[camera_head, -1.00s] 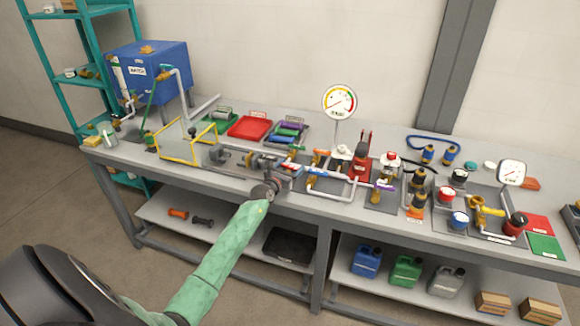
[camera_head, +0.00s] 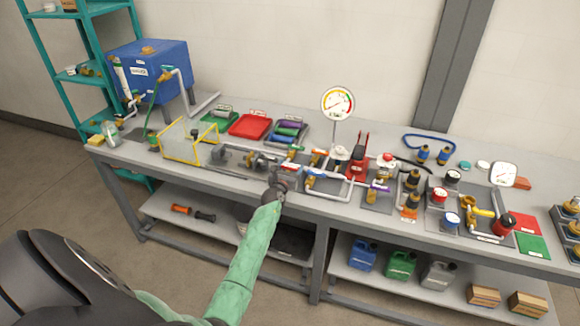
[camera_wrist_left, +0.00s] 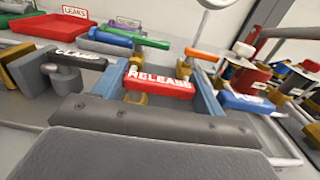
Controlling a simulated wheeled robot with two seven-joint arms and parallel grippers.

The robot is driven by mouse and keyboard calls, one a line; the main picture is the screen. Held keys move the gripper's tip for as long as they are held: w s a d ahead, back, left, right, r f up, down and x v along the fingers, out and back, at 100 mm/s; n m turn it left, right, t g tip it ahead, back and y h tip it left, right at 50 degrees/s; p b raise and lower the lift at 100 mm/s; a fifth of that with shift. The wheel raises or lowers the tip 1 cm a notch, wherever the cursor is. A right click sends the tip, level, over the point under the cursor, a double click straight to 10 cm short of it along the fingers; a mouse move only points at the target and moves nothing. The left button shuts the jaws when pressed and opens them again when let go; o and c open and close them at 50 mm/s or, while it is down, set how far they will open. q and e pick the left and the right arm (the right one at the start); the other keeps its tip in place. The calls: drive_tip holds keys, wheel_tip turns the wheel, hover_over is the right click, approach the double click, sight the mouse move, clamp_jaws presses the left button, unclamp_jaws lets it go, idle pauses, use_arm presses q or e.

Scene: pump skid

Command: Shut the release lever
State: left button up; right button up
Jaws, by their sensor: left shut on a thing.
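The release lever (camera_wrist_left: 158,85) is a red bar with white "RELEASE" lettering in the left wrist view. It lies across the picture between the two blue-grey fingers of my left gripper (camera_wrist_left: 161,82), which is shut on it. In the head view the left gripper (camera_head: 284,178) is at the front middle of the bench, by the pipework, and mostly hides the lever. A small yellow part shows below the lever in the wrist view. My right gripper is not in view.
A black "CLAMP" lever (camera_wrist_left: 76,57) is just left of the gripper. A blue lever (camera_wrist_left: 247,102) lies close on its right, and a green lever (camera_wrist_left: 140,40) behind. A gauge (camera_head: 337,102) and a red pump-like unit (camera_head: 357,168) stand to the right on the crowded bench (camera_head: 200,100).

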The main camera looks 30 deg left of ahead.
sight(289, 169)
use_arm(q)
drive_tip(key=shift+a+r, duration=0.1)
drive_tip(key=shift+r, duration=0.05)
drive_tip(key=o, duration=1)
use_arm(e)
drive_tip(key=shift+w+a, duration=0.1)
use_arm(q)
drive_tip(key=shift+s+f, duration=0.2)
drive_tip(key=shift+s, duration=0.05)
drive_tip(key=b+v, duration=0.2)
drive_tip(key=v, duration=0.4)
drive_tip(key=shift+s+d+r, duration=0.1)
drive_tip(key=shift+s+d, duration=0.15)
drive_tip(key=shift+s, duration=0.4)
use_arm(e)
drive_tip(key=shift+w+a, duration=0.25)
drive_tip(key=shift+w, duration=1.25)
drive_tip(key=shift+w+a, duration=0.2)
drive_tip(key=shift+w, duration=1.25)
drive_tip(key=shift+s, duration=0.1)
